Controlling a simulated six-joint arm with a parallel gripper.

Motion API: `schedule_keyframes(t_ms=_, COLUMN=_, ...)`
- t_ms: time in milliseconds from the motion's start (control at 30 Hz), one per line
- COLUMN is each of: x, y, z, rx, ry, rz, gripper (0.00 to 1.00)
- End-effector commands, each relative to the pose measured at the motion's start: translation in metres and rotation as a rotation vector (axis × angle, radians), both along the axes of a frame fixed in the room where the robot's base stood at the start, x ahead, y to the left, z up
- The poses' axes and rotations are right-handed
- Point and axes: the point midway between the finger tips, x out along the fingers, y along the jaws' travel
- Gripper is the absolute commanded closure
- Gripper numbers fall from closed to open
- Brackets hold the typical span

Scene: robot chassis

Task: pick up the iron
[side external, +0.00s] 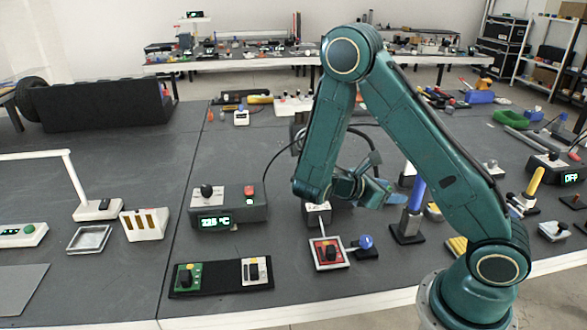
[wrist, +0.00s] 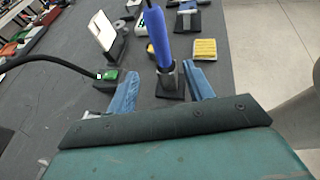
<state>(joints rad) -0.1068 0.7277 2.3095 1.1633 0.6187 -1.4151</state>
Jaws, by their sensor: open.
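The soldering iron has a bright blue handle (side external: 417,194) and stands upright in a dark holder (side external: 408,226) on a flat black base, right of my gripper in the side view. In the wrist view the blue handle (wrist: 156,36) rises from the grey holder (wrist: 168,82), ahead of the gap between my two blue fingers. My gripper (side external: 385,191) is open and empty, pointing toward the iron at about the height of the lower handle. It also shows in the wrist view (wrist: 160,70). I cannot tell how far the fingertips are from the iron.
A station reading 225 °C (side external: 229,211) stands left of my gripper, and a black cable runs from it. A yellow sponge (wrist: 205,48) lies right of the holder in the wrist view.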

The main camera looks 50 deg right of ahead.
Motion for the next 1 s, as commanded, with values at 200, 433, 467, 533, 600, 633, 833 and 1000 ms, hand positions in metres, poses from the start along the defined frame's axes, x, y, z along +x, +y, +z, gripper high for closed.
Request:
schedule_keyframes(t_ms=200, x=-0.014, y=-0.021, z=-0.010, rx=0.000, ry=0.003, rz=-0.006, gripper=0.48)
schedule_keyframes(t_ms=433, x=-0.028, y=-0.046, z=-0.022, rx=0.001, ry=0.002, rz=-0.006, gripper=0.48)
schedule_keyframes(t_ms=467, x=-0.030, y=-0.049, z=-0.023, rx=0.001, ry=0.002, rz=-0.006, gripper=0.48)
schedule_keyframes(t_ms=533, x=-0.033, y=-0.054, z=-0.026, rx=0.000, ry=0.001, rz=-0.005, gripper=0.48)
schedule_keyframes(t_ms=600, x=-0.035, y=-0.059, z=-0.028, rx=0.000, ry=0.000, rz=-0.004, gripper=0.48)
schedule_keyframes(t_ms=633, x=-0.036, y=-0.060, z=-0.029, rx=0.001, ry=-0.001, rz=-0.004, gripper=0.48)
schedule_keyframes(t_ms=833, x=-0.037, y=-0.063, z=-0.030, rx=0.001, ry=-0.001, rz=-0.002, gripper=0.48)
schedule_keyframes(t_ms=1000, x=-0.038, y=-0.065, z=-0.031, rx=0.001, ry=0.000, rz=-0.003, gripper=0.48)
